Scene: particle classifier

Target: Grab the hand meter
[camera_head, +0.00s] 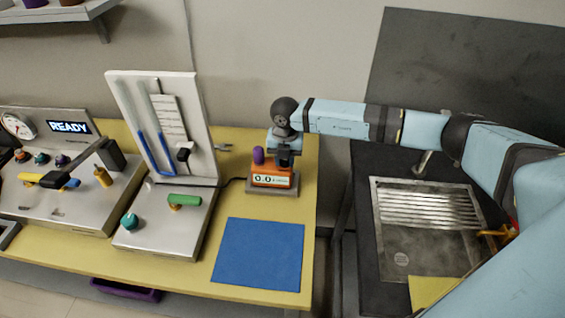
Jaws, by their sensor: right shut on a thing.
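The hand meter (272,179) is an orange device with a pale display reading 0.0. It stands on a small grey base on the yellow table, right of the manometer board. A purple knob (258,155) rises at its upper left. My right arm comes in from the right, and my right gripper (284,160) points down at the meter's top. It is shut on the meter's upper part. The fingertips are small and partly hidden by the wrist. My left gripper is not in view.
A white panel (190,90) with blue-filled tubes stands left of the meter. The READY machine (60,180) is at far left. A blue mat (259,254) lies flat in front of the meter. A metal sink (425,245) is at right.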

